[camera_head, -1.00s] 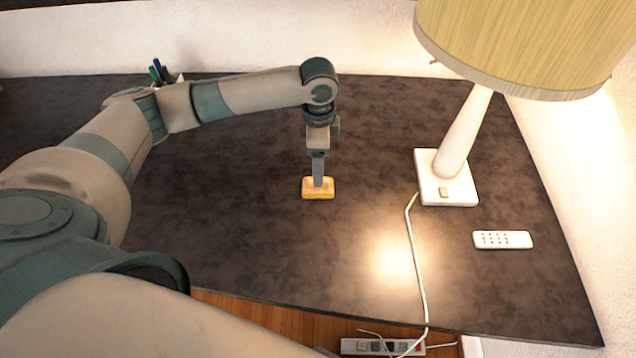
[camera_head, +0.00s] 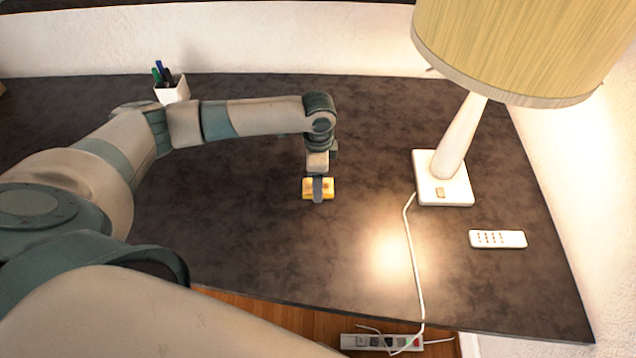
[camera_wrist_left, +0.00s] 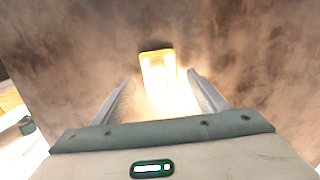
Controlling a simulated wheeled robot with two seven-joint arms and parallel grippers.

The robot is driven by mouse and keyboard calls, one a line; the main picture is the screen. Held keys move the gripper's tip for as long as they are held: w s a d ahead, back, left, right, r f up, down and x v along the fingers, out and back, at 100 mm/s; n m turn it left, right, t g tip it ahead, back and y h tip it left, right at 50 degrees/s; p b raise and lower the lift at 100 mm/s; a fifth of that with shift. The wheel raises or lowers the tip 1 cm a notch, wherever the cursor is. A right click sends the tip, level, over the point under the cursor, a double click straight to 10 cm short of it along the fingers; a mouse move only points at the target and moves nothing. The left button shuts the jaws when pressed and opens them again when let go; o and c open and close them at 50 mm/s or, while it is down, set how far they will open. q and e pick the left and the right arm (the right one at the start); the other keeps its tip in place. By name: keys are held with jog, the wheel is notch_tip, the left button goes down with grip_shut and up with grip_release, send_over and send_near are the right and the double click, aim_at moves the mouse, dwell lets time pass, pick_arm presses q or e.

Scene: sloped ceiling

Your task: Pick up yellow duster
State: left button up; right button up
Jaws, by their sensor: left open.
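The yellow duster (camera_head: 327,188) lies on the dark desk (camera_head: 250,240), in the middle of the head view. My left gripper (camera_head: 317,197) comes down from above at the duster and hides its middle part. In the left wrist view the duster (camera_wrist_left: 157,70) shows beyond and between the two fingers (camera_wrist_left: 163,98), which stand apart. Its near part is washed out by bright light there. I cannot tell whether a finger touches it. My right gripper is in no view.
A lamp (camera_head: 455,150) with a white base and a large shade stands right of the duster. Its cord (camera_head: 413,260) runs over the desk edge to a power strip (camera_head: 370,342). A remote (camera_head: 498,239) lies at the right. A pen cup (camera_head: 172,91) stands at the back left.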

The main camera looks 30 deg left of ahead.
pick_arm(q)
jog(key=shift+f, duration=0.65)
jog(key=c, duration=1.2)
jog(key=shift+o, duration=0.2)
jog(key=shift+r, duration=0.1)
